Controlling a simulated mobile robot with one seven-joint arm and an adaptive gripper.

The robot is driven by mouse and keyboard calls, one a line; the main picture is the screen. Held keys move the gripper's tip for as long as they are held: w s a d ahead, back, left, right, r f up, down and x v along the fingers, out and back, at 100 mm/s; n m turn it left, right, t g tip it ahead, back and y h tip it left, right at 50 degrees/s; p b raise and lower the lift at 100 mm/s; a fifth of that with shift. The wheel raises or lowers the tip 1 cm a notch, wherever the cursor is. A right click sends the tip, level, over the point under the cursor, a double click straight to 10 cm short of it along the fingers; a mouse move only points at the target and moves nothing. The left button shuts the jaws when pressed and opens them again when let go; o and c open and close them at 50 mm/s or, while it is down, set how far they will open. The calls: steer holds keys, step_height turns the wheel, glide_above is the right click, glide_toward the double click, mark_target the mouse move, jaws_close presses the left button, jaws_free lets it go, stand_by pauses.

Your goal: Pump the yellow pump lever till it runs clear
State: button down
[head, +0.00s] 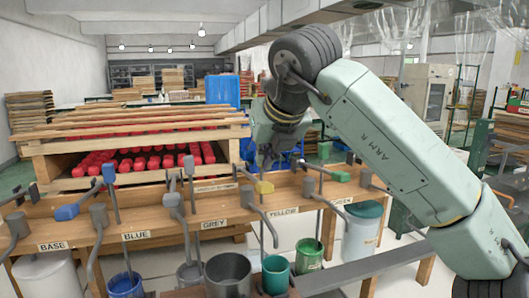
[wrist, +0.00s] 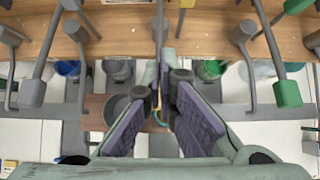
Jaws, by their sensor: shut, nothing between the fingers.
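The yellow lever grip (head: 264,187) is a small yellow block above the bench, near the YELLOW label (head: 284,211) in the head view. My gripper (head: 268,162) is just above it, pointing down. In the wrist view my gripper (wrist: 167,85) has its fingers together, with nothing held. The fingers hide most of what lies below them; a small yellow patch (wrist: 155,98) shows beside them. I cannot tell whether they touch the lever. A grey spout (head: 262,217) hangs in front of the bench, over a teal container (head: 276,273). The liquid's colour cannot be seen.
The wooden bench (head: 160,222) carries several other pumps, with a blue grip (head: 66,212) at left and a green grip (head: 341,176) at right. A dark grey pot (head: 228,274) and a green can (head: 310,256) flank the teal container. A rack (head: 236,150) of red pieces stands behind.

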step_height(320, 180, down, 11)
steer(key=b, duration=0.9)
step_height(320, 180, up, 11)
steer(key=p, duration=0.8)
steer(key=shift+r, duration=0.1)
stand_by(0.6)
